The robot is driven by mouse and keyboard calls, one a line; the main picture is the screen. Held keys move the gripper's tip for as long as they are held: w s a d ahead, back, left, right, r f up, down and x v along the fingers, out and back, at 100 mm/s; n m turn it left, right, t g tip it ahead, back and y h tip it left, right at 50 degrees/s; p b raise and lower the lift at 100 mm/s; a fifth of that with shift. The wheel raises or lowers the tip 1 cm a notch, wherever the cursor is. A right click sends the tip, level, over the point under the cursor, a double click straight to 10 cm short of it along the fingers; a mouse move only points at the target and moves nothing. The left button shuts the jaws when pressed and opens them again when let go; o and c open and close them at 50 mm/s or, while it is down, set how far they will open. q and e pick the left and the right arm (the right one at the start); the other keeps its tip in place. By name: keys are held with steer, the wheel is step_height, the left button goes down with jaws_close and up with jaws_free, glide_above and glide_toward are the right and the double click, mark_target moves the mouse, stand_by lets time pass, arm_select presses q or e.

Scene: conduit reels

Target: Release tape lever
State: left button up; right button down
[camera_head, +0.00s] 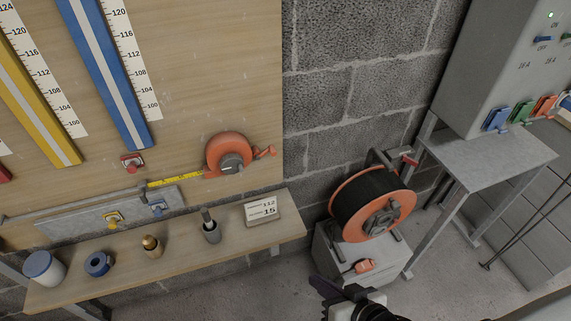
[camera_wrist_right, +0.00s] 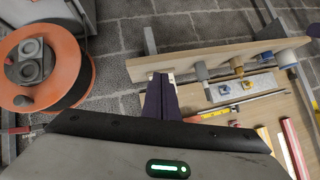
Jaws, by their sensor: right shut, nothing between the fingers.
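The orange tape reel (camera_head: 228,153) is mounted on the wooden board, with a grey hub. Its small orange-red lever (camera_head: 265,152) sticks out on the right side. A yellow tape (camera_head: 175,180) runs out to the left from the reel. In the right wrist view the yellow tape (camera_wrist_right: 210,114) shows below the shelf; the reel's lever cannot be made out there. My right gripper (camera_head: 322,287) is low in the head view, below and to the right of the reel, well apart from it. Its dark purple fingers (camera_wrist_right: 161,92) are shut and empty. My left gripper is not in view.
A wooden shelf (camera_head: 190,253) under the board holds a blue tape roll, cups and a card reading 112 and 15. A large orange cable reel (camera_head: 372,204) stands right of the board, beside a grey table (camera_head: 485,155). Blue and yellow rulers hang above.

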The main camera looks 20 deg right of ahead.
arm_select(q)
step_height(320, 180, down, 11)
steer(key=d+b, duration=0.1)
steer(key=b, duration=1.1)
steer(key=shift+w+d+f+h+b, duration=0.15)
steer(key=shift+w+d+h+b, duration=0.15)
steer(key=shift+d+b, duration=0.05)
arm_select(e)
steer(key=w+d+r+m+t, duration=0.2)
steer(key=w+r+m, duration=0.1)
steer(key=w+m, duration=0.2)
steer(key=w+d+r+m+t+y, duration=0.1)
steer(key=w+d+r+m+t, duration=0.2)
steer(key=w+m, duration=0.3)
steer(key=w+d+r+m+t+y, duration=0.1)
steer(key=w+d+r+m+t, duration=0.1)
steer(key=w, duration=0.7)
step_height(320, 180, up, 3)
steer(key=m+t, duration=0.1)
steer(key=m, duration=0.2)
steer(key=shift+w+d+f+m, duration=0.15)
steer(key=shift+d+m, duration=0.15)
steer(key=shift+d, duration=0.1)
